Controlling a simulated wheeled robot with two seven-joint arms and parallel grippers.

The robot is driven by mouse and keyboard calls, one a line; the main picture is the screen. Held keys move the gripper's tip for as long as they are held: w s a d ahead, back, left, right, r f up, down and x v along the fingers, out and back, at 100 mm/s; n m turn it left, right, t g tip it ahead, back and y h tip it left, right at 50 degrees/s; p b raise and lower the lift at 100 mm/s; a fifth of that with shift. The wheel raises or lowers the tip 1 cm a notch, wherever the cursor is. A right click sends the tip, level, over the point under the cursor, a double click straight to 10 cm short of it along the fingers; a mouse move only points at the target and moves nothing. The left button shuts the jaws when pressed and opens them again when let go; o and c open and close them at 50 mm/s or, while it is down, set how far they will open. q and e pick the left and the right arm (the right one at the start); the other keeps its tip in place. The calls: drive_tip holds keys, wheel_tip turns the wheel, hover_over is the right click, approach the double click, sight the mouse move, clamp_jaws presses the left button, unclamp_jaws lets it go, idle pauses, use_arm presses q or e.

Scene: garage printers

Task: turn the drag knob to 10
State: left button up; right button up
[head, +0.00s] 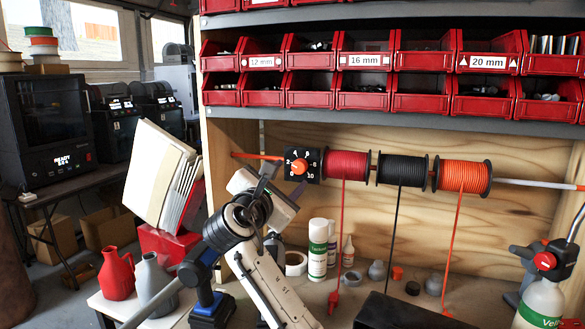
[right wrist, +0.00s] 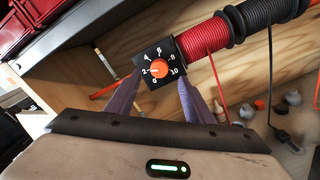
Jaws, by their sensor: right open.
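The orange drag knob (head: 299,166) sits on a black square dial plate (head: 314,154) with white numbers up to 10, at the left end of the spool rod. In the right wrist view the knob (right wrist: 160,70) has a pale mark on its left side, toward the 2; its exact reading is too small to tell. My right gripper (head: 282,178) is open just in front of the plate. In the right wrist view its two fingers (right wrist: 160,76) frame the knob on the left and right, with nothing held. Contact cannot be told. My left gripper is not in view.
Red (head: 346,163), black (head: 402,169) and orange (head: 464,175) spools hang right of the dial, their strands running down. Bottles (head: 318,250) and small parts stand on the bench below. Red bins (head: 363,100) line the shelf above. A cordless tool (head: 207,300) stands left of my arm.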

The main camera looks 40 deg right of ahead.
sight(298, 168)
drive_tip(key=x, duration=0.6)
drive_tip(key=shift+w+d+f+p, duration=0.1)
drive_tip(key=shift+w+d+p, duration=0.15)
drive_tip(key=shift+p, duration=0.1)
drive_tip(key=shift+c, duration=0.5)
drive_tip(key=shift+a, duration=0.1)
drive_tip(key=c, duration=0.9)
drive_tip(key=shift+c, duration=0.2)
